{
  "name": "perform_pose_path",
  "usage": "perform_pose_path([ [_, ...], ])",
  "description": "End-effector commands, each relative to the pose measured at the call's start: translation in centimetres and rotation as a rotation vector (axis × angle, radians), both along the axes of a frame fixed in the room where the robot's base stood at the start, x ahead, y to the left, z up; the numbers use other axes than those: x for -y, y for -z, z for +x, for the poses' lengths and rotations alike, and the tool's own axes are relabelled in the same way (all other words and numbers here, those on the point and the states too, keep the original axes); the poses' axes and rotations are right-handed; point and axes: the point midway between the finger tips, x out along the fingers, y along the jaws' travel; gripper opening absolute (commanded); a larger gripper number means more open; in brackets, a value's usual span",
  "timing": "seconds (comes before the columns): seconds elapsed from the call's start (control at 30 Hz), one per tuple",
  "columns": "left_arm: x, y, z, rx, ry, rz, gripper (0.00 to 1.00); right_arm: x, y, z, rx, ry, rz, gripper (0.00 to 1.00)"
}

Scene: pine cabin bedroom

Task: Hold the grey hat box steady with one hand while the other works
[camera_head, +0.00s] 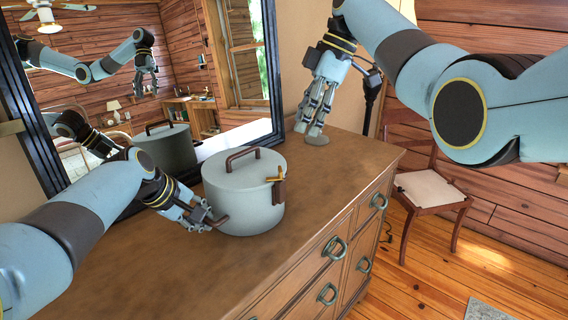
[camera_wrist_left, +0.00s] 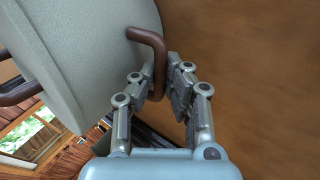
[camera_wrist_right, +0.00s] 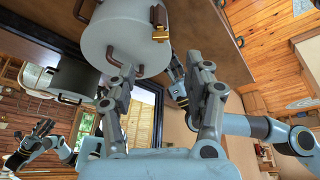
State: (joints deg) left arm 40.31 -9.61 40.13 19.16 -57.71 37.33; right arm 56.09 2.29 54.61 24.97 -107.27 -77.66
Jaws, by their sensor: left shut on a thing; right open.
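The grey hat box (camera_head: 245,205) stands upright on the wooden dresser. It is round, with a brown handle (camera_head: 243,153) on its lid, a brass latch (camera_head: 275,179) and a brown side handle. My left gripper (camera_head: 211,220) is shut on the brown side handle (camera_wrist_left: 158,62) at the box's near side; the box wall (camera_wrist_left: 85,50) is beside the fingers. My right gripper (camera_head: 316,115) is open and empty, apart from the box, above the dresser's far right part. The right wrist view shows the hat box (camera_wrist_right: 108,38) and latch (camera_wrist_right: 160,34) beyond my open fingers.
A chair (camera_head: 430,190) stands right of the dresser. The dresser top right of the box is clear.

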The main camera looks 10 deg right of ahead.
Motion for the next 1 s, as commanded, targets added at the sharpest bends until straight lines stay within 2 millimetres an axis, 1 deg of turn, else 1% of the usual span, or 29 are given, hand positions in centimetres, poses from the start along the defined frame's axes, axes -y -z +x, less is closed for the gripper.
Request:
perform_pose_path([
  [0.3, 0.0, 0.0, 0.0, 0.001, 0.0, -0.001, 0.0, -2.6, 5.9, 0.1, -0.005, -0.001, 0.001, 0.52],
  [0.4, 0.0, 0.0, 0.0, 0.001, 0.0, -0.001, 0.0, -3.3, 7.6, 0.2, -0.004, -0.001, 0.0, 0.52],
  [0.5, 0.0, 0.0, 0.0, 0.001, 0.001, 0.0, 0.0, -3.9, 9.0, 0.3, -0.005, 0.0, -0.001, 0.52],
  [0.6, 0.0, 0.0, 0.0, 0.001, 0.001, 0.0, 0.0, -4.2, 9.9, 0.3, -0.003, 0.0, -0.001, 0.52],
  [0.7, 0.0, -0.1, 0.0, 0.001, 0.0, -0.001, 0.0, -4.4, 10.3, 0.4, 0.0, 0.0, -0.001, 0.52],
  [0.97, 0.0, -0.1, 0.0, 0.001, 0.001, 0.0, 0.0, -4.4, 10.4, 0.4, 0.0, 0.0, -0.001, 0.52],
  [1.0, 0.0, -0.1, 0.0, 0.001, 0.001, 0.0, 0.0, -4.4, 10.4, 0.4, 0.0, 0.0, -0.001, 0.47],
])
